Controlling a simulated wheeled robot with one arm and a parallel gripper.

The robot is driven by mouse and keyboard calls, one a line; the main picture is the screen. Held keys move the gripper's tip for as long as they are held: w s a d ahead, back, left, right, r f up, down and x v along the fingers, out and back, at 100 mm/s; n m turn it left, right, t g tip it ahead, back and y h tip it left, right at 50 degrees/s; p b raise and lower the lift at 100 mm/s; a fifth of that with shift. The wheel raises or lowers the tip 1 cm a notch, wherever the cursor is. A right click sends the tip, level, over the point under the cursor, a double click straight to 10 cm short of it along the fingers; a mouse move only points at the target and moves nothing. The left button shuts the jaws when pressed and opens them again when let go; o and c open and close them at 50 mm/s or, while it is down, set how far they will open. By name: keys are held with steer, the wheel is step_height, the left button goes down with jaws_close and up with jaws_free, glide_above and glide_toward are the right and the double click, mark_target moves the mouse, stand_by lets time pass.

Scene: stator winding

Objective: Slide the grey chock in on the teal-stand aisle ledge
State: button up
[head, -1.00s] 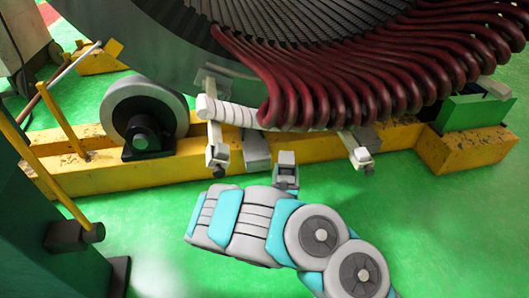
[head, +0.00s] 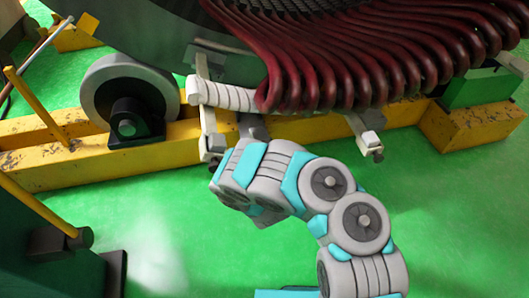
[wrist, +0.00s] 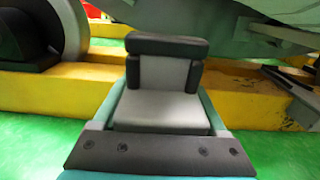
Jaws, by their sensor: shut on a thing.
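In the wrist view my gripper (wrist: 164,80) is shut on a grey block, which I take for the grey chock (wrist: 164,70). The block shows between dark side pieces, under a dark bar. The yellow beam (wrist: 80,84) lies beyond it, and I cannot tell whether the chock touches it. In the head view my own arm hides the gripper and chock. The arm's front end is by the beam (head: 50,178), under the stator. No ledge can be told apart with certainty. A dark teal-green stand (head: 30,215) is at the left.
A grey roller (head: 100,98) on a black bearing block (head: 134,124) stands left of the arm. Dark red stator coils (head: 340,75) and a white wrapped bar (head: 225,95) on pale brackets (head: 212,140) hang close above.

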mark_target(257, 128)
steer(key=shift+f+b+x, duration=0.4)
steer(key=shift+b+x, duration=1.7)
steer(key=shift+b, duration=0.15)
steer(key=shift+f+b+x, duration=0.35)
steer(key=shift+b+x, duration=1.75)
steer(key=shift+b, duration=0.2)
steer(key=shift+f+b+x, duration=0.4)
steer(key=shift+b+x, duration=1.65)
steer(key=shift+b, duration=0.2)
steer(key=shift+f+b+x, duration=0.25)
steer(key=shift+b+x, duration=0.4)
steer(key=shift+x, duration=1.3)
steer(key=shift+f+b+x, duration=0.2)
steer(key=shift+b+x, duration=0.5)
steer(key=shift+x, duration=1.3)
steer(key=shift+f+b+x, duration=0.25)
steer(key=shift+b+x, duration=0.4)
steer(key=shift+x, duration=1.3)
steer(key=shift+f, duration=0.35)
steer(key=shift+w, duration=0.1)
